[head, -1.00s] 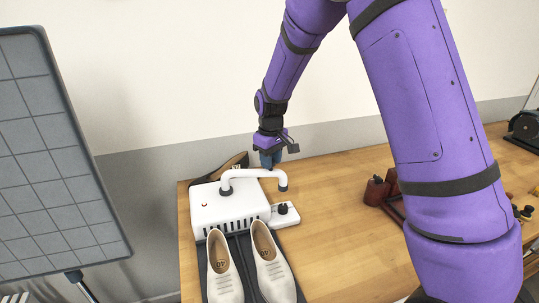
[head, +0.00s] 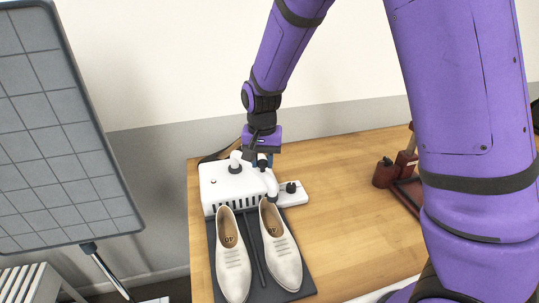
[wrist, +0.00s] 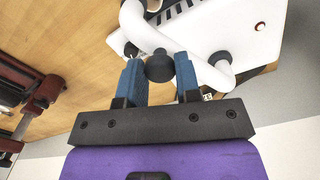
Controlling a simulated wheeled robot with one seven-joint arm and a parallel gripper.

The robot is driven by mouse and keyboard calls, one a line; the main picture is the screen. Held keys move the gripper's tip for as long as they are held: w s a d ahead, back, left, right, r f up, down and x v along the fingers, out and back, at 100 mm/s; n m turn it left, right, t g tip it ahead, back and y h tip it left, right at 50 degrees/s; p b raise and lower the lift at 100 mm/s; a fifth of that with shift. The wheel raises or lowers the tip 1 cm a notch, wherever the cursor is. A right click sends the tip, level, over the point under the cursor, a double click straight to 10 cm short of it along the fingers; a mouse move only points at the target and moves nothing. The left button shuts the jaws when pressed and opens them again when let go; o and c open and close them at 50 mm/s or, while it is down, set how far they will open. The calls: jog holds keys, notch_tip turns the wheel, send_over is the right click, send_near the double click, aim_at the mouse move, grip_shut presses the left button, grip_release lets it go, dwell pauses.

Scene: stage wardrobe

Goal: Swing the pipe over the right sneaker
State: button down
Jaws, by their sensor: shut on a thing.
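A white bent pipe (head: 271,184) stands on a white box (head: 222,185) and reaches forward and right, its dark end close behind the heel of the right sneaker (head: 281,247). Whether the end is above the shoe opening is hard to tell. The left sneaker (head: 233,255) lies beside it; both are cream, toes towards me. My gripper (head: 262,160) is at the pipe's bend. In the wrist view the blue fingers of my gripper (wrist: 160,78) are shut on a black knob (wrist: 159,66) at the pipe (wrist: 148,32). The sneakers are not clearly visible there.
A black dial (head: 291,187) sits on a white plate at the box's right. The shoes lie on a dark mat (head: 259,293). A dark red wooden stand (head: 385,174) is at the right. Bare wooden table (head: 340,185) lies between. A grey gridded panel (head: 60,130) stands at left.

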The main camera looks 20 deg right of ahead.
jog(key=shift+s+a+m, duration=0.2)
jog(key=shift+a+m, duration=0.3)
jog(key=shift+a, duration=0.15)
jog(key=c, duration=0.8)
grip_release()
notch_tip(320, 180, up, 11)
jog(key=shift+f, duration=0.1)
